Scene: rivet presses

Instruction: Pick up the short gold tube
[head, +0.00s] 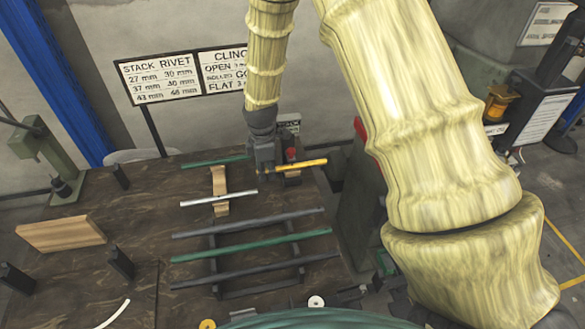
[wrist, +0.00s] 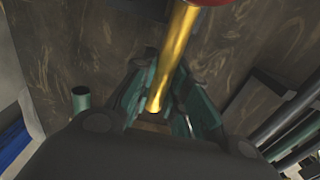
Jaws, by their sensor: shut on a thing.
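The short gold tube (head: 303,163) is at the back right of the dark table, lying roughly level. My gripper (head: 267,168) points down at its left end and is shut on it. In the wrist view the gold tube (wrist: 174,55) runs from the top edge down between the green fingers of my gripper (wrist: 157,106). Its near end shows between the fingers. A small support (head: 292,180) is under the tube in the head view; I cannot tell whether the tube touches it.
A green tube (head: 213,162) and a silver tube (head: 218,198) lie on a wooden rest (head: 219,181) to the left. Long dark and green tubes lie on a rack (head: 214,264) in front. A red-topped part (head: 291,154) is close to the gold tube. A wooden block (head: 62,234) is at left.

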